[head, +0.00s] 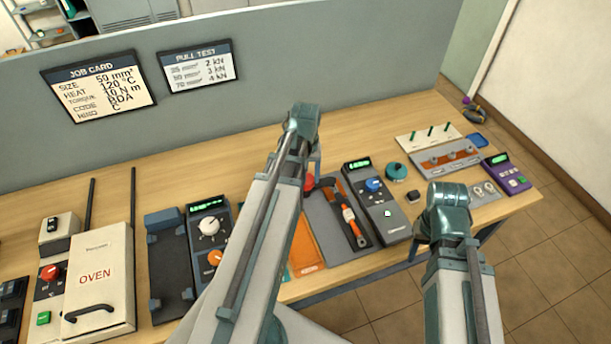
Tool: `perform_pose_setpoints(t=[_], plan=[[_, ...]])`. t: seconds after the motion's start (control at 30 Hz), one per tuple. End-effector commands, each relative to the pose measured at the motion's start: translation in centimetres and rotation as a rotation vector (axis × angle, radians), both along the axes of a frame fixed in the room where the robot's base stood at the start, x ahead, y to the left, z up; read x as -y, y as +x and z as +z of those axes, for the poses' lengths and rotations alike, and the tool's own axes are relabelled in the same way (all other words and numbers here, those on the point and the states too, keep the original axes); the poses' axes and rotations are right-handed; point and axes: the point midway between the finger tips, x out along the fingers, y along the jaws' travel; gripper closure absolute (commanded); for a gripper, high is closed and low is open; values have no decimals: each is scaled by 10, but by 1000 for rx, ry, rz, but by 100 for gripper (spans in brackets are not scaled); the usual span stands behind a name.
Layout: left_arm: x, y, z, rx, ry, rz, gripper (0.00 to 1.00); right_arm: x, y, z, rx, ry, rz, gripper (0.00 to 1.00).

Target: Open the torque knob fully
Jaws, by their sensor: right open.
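A grey device (378,215) with a green display stands right of the middle of the bench, with a blue knob (373,185) on its face. It is beside a tray (325,222) holding an orange-handled wrench (350,220). Which knob is the torque knob is not readable; another device to the left has a white knob (209,226) and an orange knob (215,258). My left gripper (315,160) is above the bench left of the blue knob, its fingers mostly hidden behind the wrist. My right gripper (425,230) is open, right of the grey device and apart from the knob.
An oven (100,275) and a dark cradle (168,265) stand at the left. A teal round part (396,172), a rack of pegs (430,135) and a purple meter (507,175) are at the right. A partition with a job card (98,86) stands behind the bench.

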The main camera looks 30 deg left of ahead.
Motion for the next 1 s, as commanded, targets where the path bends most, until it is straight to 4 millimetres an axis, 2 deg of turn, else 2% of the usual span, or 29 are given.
perform_pose_setpoints(t=[0.03,0.2,0.3,0.73,1.0], plan=[[0,0,0,0,0,0,55,0,0,0,0,0,0,50],[0,0,0,0,0,0,86,0,0,0,0,0,0,50],[0,0,0,0,0,0,100,0,0,0,0,0,0,50],[0,0,0,0,0,30,100,0,0,0,0,0,0,50],[0,0,0,0,0,194,100,0,0,0,0,0,0,50]])
